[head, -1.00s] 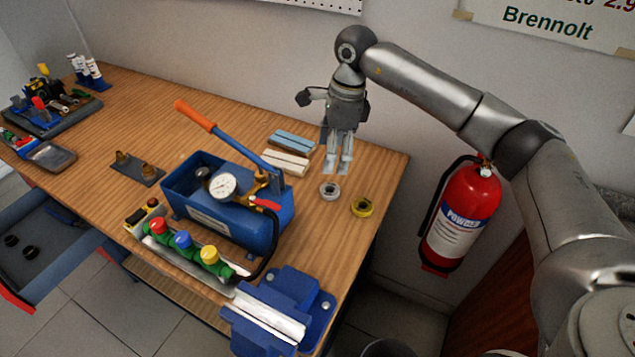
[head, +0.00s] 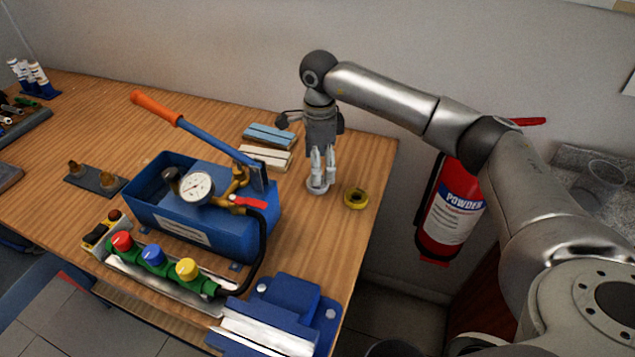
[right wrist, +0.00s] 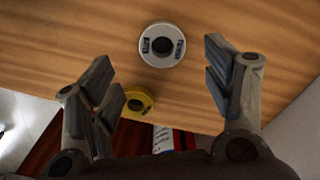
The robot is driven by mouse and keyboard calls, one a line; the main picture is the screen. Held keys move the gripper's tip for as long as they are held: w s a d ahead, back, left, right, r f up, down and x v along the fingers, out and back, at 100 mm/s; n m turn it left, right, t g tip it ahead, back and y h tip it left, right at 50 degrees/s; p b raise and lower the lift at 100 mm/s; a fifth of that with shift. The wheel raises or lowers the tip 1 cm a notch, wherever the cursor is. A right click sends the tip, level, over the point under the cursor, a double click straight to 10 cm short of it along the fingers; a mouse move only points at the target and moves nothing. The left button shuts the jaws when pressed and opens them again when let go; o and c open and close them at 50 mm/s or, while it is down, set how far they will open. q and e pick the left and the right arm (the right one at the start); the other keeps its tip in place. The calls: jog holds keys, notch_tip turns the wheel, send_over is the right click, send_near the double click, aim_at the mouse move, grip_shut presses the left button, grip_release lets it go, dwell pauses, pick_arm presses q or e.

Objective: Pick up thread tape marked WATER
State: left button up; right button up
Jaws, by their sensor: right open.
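A white roll of thread tape (head: 317,188) lies on the wooden bench near its right end. It also shows in the right wrist view (right wrist: 162,45) with small blue labels, too small to read. A yellow roll of tape (head: 355,197) lies to its right and shows in the right wrist view (right wrist: 137,101), partly hidden by a finger. My right gripper (head: 322,180) points down just above the white roll and partly covers it. In the right wrist view its fingers (right wrist: 165,88) are open and empty, with the white roll beyond the gap between them. My left gripper is not in view.
A blue test pump (head: 200,235) with a gauge and orange-tipped lever stands left of the rolls. A blue vise (head: 290,310) is at the front edge. Blue and white blocks (head: 268,145) lie behind. A red extinguisher (head: 450,210) hangs on the wall at right.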

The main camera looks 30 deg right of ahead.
notch_tip(320, 180, down, 4)
jog(key=shift+w+d+f+p, duration=0.1)
jog(key=shift+w+f+p, duration=0.1)
jog(key=shift+p, duration=0.7)
jog(key=shift+f, duration=0.45)
jog(key=c, duration=0.9)
